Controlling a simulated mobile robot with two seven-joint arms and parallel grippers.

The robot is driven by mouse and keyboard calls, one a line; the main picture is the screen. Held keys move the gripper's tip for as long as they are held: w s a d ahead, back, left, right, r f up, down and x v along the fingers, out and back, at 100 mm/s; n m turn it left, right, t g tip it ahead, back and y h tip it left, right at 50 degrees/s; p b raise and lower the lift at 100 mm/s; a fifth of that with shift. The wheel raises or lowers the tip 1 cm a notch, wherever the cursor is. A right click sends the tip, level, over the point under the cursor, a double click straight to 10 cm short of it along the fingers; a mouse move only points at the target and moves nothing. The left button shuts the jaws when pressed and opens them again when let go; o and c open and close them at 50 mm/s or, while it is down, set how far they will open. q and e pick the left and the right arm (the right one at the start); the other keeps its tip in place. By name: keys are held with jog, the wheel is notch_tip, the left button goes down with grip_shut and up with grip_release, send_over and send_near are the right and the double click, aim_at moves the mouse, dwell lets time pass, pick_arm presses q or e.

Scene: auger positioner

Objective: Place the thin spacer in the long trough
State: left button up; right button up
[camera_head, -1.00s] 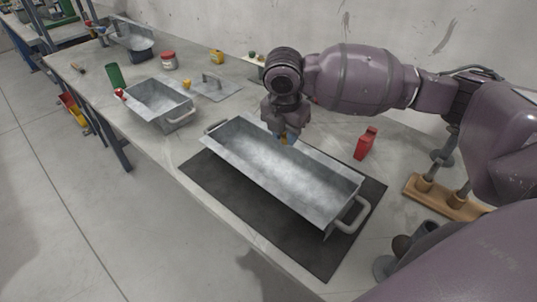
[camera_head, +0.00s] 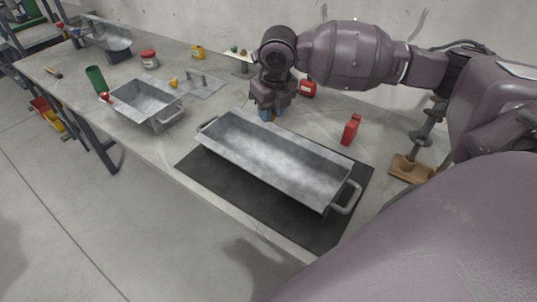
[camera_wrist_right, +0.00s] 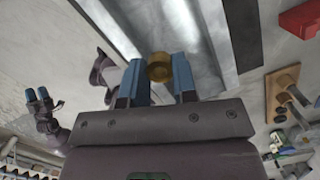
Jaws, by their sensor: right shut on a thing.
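The thin spacer (camera_wrist_right: 159,67) looks like a small brass ring in the right wrist view. My right gripper (camera_wrist_right: 158,80) is shut on it, with the spacer between the two blue fingers. The long trough (camera_head: 270,165) is a grey metal box with end handles. In the head view my right gripper (camera_head: 268,113) hangs at the trough's far wall, and the spacer is hidden there. The trough (camera_wrist_right: 190,30) lies behind the fingers in the right wrist view; the height gap is unclear. My left gripper (camera_wrist_right: 36,97) appears small at the left of that view, its finger gap unclear.
The trough stands on a black mat (camera_head: 205,172). A shorter metal trough (camera_head: 150,97) is to the left, beside a green cylinder (camera_head: 96,79). A red bottle (camera_head: 350,130) and a wooden stand (camera_head: 410,169) with a post are to the right.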

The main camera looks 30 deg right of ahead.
aim_at(270, 167)
notch_tip(270, 167, down, 19)
jog(key=shift+r+b, duration=0.15)
jog(key=shift+b, duration=0.4)
jog(key=o, duration=0.9)
notch_tip(270, 167, up, 12)
jog(key=s, duration=0.1)
jog(key=shift+s+p, duration=0.4)
dwell(0.4)
